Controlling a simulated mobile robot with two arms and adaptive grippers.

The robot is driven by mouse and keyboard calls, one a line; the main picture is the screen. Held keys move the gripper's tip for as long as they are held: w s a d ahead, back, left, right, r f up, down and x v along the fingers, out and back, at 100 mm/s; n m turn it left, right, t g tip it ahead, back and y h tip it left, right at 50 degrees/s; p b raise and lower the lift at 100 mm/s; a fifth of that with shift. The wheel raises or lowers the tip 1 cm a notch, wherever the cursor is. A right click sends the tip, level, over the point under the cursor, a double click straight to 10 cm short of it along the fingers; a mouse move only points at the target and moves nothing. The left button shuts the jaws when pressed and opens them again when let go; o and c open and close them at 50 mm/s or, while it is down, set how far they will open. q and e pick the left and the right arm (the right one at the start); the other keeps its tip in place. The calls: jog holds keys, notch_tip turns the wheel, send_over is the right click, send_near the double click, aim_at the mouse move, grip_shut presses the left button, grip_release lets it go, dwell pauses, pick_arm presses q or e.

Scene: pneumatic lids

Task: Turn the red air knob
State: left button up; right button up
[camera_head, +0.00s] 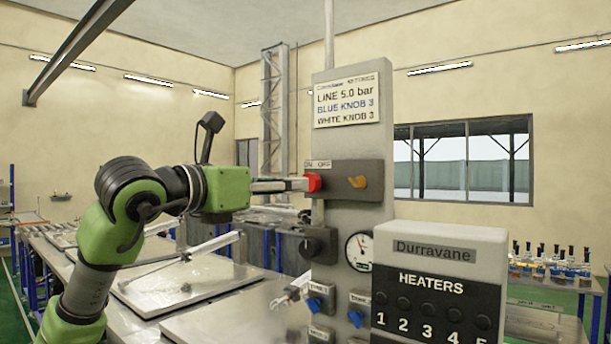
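The red air knob (314,182) sticks out from the left side of a dark box on the grey control column, below a small ON/OFF label. My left gripper (302,185) comes in from the left at the knob's height. Its fingertips are at the knob and overlap its left part in the picture. From this side I cannot tell whether the fingers are closed on the knob or only beside it. My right gripper is not in view.
A heater box (438,285) stands at front right. Metal lids (190,280) lie on the bench at left.

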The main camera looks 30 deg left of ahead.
aim_at(311, 183)
pick_arm(q)
jog(key=w+p, duration=0.2)
jog(key=w, duration=0.5)
jog(key=shift+w+d+p, duration=0.25)
jog(key=shift+d+p, duration=0.05)
jog(key=c, duration=1.1)
